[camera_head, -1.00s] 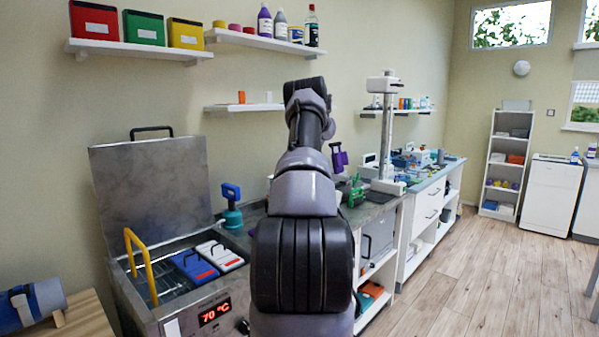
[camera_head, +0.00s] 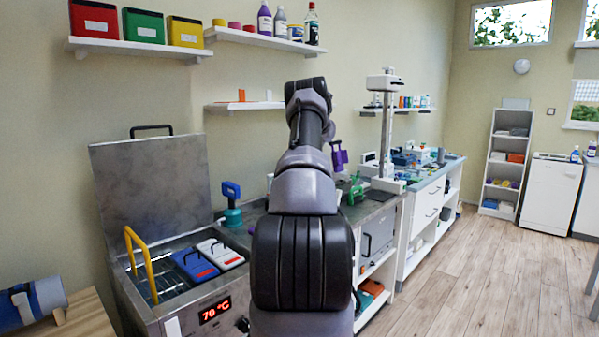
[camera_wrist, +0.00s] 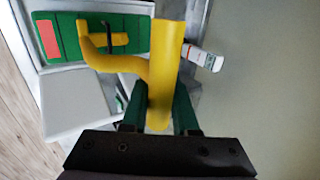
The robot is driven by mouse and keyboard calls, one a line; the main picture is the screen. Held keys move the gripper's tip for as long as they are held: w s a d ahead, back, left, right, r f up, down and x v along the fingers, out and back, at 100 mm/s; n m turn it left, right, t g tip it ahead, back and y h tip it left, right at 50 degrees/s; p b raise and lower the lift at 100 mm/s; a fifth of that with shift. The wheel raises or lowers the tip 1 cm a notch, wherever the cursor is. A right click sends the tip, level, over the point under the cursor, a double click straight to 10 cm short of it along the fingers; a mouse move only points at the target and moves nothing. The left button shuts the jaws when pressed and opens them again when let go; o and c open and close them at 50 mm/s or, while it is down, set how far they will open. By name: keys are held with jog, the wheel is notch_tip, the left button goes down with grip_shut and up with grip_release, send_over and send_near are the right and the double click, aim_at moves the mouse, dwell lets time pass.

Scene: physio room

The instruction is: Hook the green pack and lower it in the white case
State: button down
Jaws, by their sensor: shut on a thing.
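My gripper (camera_wrist: 160,118) is shut on a yellow hook tool (camera_wrist: 163,70), whose shaft stands between the two dark green fingers. The green pack (camera_wrist: 75,38), with a red label on its left side, lies in front of my gripper at the upper left of the wrist view. The tool's bent yellow end overlaps the pack near its dark handle (camera_wrist: 108,35); I cannot tell whether it bears the handle. White walls of what looks like the white case (camera_wrist: 76,104) show around and below the pack. I cannot tell whether the pack rests inside. In the head view my arm hides my gripper.
A steel hot tank (camera_head: 190,315) with a raised lid holds a blue pack (camera_head: 194,265) and a white pack (camera_head: 220,253). A white and grey bottle-like item (camera_wrist: 203,58) lies right of the tool. Shelves line the wall; the floor at right is clear.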

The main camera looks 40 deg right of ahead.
jog(key=shift+f, duration=2.55)
jog(key=shift+s, duration=0.15)
jog(key=s, duration=0.7)
jog(key=shift+d, duration=0.35)
dwell(0.9)
jog(key=shift+s, duration=0.1)
notch_tip(320, 180, up, 11)
dwell(1.4)
